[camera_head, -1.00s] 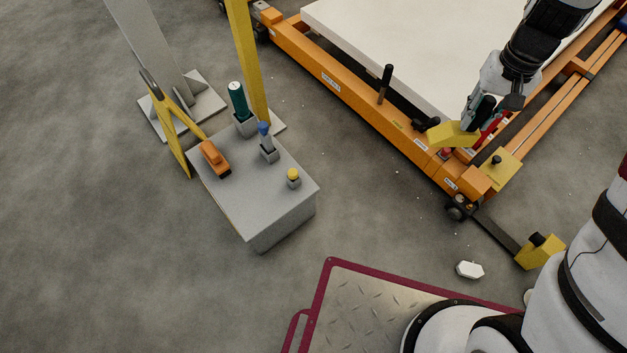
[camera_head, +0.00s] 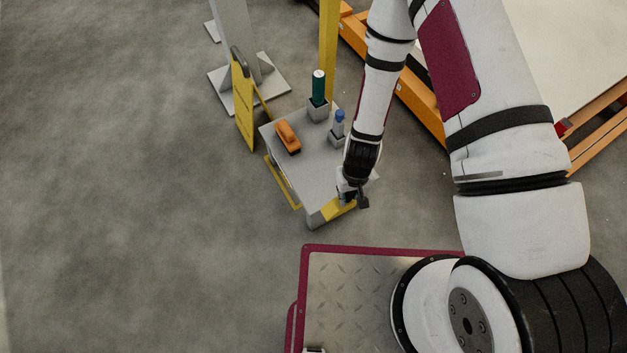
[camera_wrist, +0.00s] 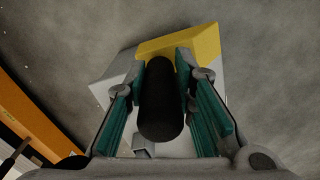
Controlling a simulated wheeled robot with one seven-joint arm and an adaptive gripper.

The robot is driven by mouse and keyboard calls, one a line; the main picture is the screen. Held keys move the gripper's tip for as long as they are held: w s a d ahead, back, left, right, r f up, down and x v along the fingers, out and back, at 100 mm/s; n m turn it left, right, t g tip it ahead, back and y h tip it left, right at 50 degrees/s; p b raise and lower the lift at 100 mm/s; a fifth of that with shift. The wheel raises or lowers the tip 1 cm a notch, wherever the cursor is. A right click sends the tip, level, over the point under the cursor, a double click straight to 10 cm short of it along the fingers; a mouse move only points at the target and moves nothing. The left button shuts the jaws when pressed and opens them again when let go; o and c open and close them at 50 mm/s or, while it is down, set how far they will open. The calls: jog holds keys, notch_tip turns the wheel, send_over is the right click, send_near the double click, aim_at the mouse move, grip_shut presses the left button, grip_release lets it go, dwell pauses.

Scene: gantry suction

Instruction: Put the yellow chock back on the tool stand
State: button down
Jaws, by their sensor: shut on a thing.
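The yellow chock (camera_head: 341,210) is in my gripper (camera_head: 352,193), at the near corner of the grey tool stand (camera_head: 305,180). In the wrist view the chock's yellow block (camera_wrist: 190,45) lies beyond the fingers, and its black handle (camera_wrist: 160,105) is between the two teal finger pads. My gripper is shut on that handle. A pale grey surface shows beneath the chock in the wrist view. I cannot tell whether the chock touches the stand top or hangs just above it.
On the stand are an orange tool (camera_head: 287,137), a dark green cylinder (camera_head: 318,88) and a blue-topped tool (camera_head: 338,124) in holders. A yellow A-frame (camera_head: 243,105) stands behind left. The orange gantry frame (camera_head: 420,105) is at right. Floor at left is clear.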

jog(key=shift+w+a+f+b, duration=0.7)
jog(key=shift+w+a+f, duration=0.5)
jog(key=shift+w, duration=0.65)
jog(key=shift+w+a+f+b, duration=0.7)
jog(key=shift+w+a+f, duration=0.3)
jog(key=shift+w+a, duration=0.6)
jog(key=shift+w+a+f+b, duration=0.7)
jog(key=shift+w+a+f, duration=0.4)
jog(key=shift+w, duration=0.95)
jog(key=shift+r, duration=0.1)
jog(key=c, duration=1.4)
grip_release()
jog(key=shift+o, duration=0.2)
notch_tip(320, 180, up, 12)
jog(key=p, duration=0.4)
